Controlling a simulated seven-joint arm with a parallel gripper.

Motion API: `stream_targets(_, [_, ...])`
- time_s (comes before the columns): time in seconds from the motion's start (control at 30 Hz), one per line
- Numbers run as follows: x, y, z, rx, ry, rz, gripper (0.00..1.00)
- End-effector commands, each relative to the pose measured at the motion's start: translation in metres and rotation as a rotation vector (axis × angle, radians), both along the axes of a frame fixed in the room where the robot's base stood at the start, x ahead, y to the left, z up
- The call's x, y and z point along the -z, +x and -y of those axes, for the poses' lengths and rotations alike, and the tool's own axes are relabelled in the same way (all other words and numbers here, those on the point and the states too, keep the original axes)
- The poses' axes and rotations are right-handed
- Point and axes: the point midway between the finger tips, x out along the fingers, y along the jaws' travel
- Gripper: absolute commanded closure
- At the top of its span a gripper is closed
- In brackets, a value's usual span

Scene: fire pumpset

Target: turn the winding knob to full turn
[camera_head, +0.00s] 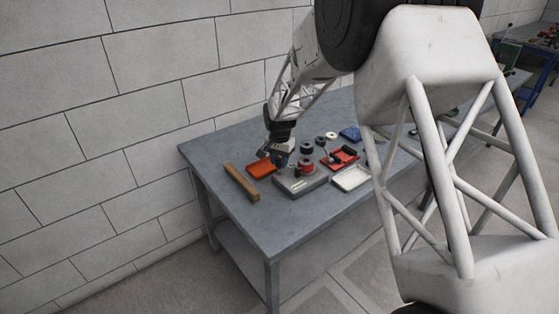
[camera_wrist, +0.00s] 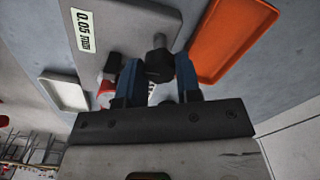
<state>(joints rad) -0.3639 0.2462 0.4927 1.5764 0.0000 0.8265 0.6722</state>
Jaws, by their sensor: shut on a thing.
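The winding knob (camera_wrist: 159,66) is a dark, faceted knob on a short shaft at the side of a grey device with a "0.05 mm" label (camera_wrist: 86,31). In the wrist view my gripper (camera_wrist: 158,76) has its two blue fingers on either side of the knob, shut on it. In the head view the grey device (camera_head: 300,184) stands on the table, and my gripper (camera_head: 281,158) is at its back left side. The knob is hidden there by the gripper.
An orange tray (camera_wrist: 236,34) lies close beside the gripper; it also shows in the head view (camera_head: 260,168). A wooden bar (camera_head: 241,183) lies at the left on the grey table (camera_head: 224,150). A white tray (camera_head: 352,178) and a red tray (camera_head: 345,163) are right of the device.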

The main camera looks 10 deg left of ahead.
Motion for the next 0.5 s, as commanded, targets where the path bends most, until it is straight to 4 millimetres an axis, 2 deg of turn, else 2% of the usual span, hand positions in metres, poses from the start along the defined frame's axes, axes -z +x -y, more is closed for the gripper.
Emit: stream_targets(0.5, [-0.0003,0.0000,0.0000,0.084,0.000,0.000,0.92])
